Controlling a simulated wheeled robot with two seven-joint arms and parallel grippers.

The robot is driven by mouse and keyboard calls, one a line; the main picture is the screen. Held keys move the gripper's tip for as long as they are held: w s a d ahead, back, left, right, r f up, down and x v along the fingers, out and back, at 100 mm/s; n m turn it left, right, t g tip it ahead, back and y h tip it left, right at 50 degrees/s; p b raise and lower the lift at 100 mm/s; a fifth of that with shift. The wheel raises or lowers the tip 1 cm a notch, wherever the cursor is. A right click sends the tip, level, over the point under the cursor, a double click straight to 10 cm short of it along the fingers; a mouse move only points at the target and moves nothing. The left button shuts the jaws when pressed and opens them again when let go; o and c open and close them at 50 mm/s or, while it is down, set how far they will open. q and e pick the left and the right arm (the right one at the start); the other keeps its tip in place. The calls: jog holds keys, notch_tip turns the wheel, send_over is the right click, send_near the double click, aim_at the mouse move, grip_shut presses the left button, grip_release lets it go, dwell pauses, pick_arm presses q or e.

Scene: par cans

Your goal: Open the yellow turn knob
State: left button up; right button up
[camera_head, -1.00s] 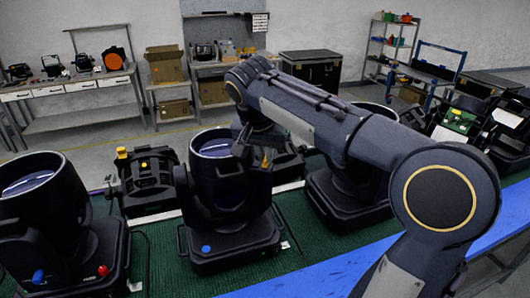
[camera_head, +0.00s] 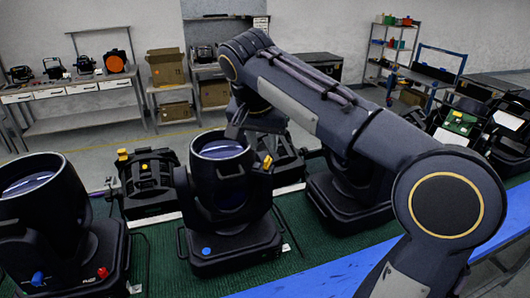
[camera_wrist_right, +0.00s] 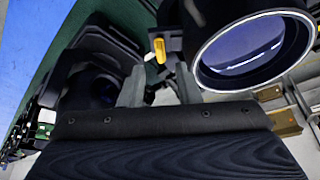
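The yellow turn knob (camera_head: 267,162) sticks up on the right side of the middle par can (camera_head: 222,190), which stands upright with its lens facing up. In the right wrist view the yellow knob (camera_wrist_right: 159,50) shows beyond the fingers, left of the can's round lens rim (camera_wrist_right: 252,55). My right gripper (camera_head: 237,122) hangs above the can's back rim, up and left of the knob and apart from it. In the wrist view its two fingers (camera_wrist_right: 160,88) are spread with nothing between them. My left gripper is not in view.
A par can (camera_head: 45,225) with blue and red knobs stands at left. Another unit (camera_head: 146,180) with a yellow part stands behind, and more cans stand at right, partly behind my arm. The green mat (camera_head: 160,265) has bare room in front. A blue strip (camera_head: 320,275) edges it.

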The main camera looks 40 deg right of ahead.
jog(key=shift+v, duration=1.4)
jog(key=s+a+f+n+t+y+b, duration=0.1)
jog(key=s+a+f+n+y, duration=0.1)
jog(key=s+f, duration=0.4)
jog(key=s+a+f+n+t+y+b, duration=0.1)
jog(key=s+a+f+n+y, duration=0.2)
jog(key=s+a+f, duration=0.3)
jog(key=s+a+f+n+t+y+b, duration=0.1)
jog(key=s+a+f+n, duration=0.3)
jog(key=f, duration=1)
jog(key=s+y, duration=0.1)
jog(key=s, duration=0.1)
jog(key=shift+s+a+f+b, duration=0.2)
jog(key=shift+s+f+b, duration=0.1)
jog(key=shift+b, duration=0.1)
